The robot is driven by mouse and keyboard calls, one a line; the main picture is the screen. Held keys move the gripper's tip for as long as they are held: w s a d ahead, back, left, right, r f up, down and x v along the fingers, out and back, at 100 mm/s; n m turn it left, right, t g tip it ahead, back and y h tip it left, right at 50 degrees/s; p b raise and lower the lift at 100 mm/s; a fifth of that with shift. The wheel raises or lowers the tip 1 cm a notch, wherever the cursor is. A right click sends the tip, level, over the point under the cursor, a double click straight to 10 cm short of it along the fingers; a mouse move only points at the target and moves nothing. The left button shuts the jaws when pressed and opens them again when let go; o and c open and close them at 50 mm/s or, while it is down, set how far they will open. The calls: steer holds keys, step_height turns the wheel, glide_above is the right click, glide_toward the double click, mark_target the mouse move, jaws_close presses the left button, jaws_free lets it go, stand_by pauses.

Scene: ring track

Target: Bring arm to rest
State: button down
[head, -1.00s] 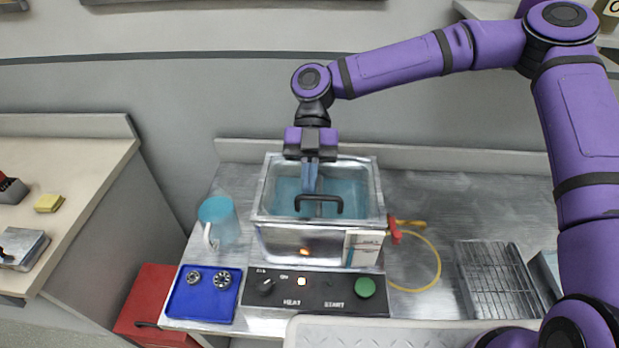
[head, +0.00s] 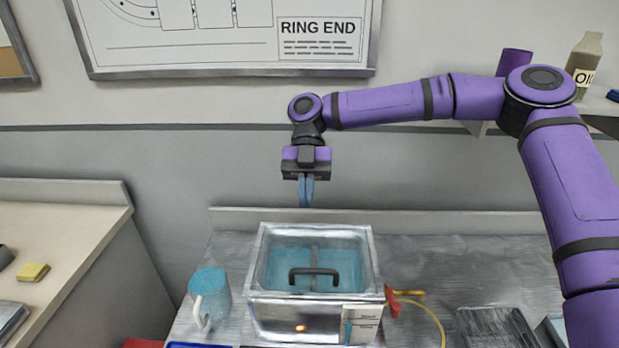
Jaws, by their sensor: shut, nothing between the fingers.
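My gripper (head: 306,206) points down with its blue fingers together and nothing between them. In the picture it stands just above the back rim of the metal tank (head: 257,300). The tank holds blue liquid, and a black handle (head: 314,272) shows across its opening. My purple arm reaches in from the right, its forearm nearly level.
A blue jug (head: 209,295) stands left of the tank. A red valve (head: 392,300) with a yellow hose and a wire rack (head: 492,328) are to the right. A wall board (head: 225,72) hangs behind. A shelf with an oil bottle (head: 583,58) is at upper right.

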steer(key=s+d+r+m+t, duration=0.5)
steer(key=s+d+m, duration=0.1)
steer(key=d+m, duration=0.5)
steer(key=s+d+r+m+t, duration=0.5)
steer(key=s+d+r+m, duration=0.1)
steer(key=d+m, duration=0.5)
steer(key=s+d+r+m+t, duration=0.5)
steer(key=d+m, duration=0.6)
steer(key=m, duration=0.3)
steer(key=shift+s+r+t, duration=0.25)
steer(key=shift+s+t, duration=0.35)
steer(key=shift+s, duration=0.3)
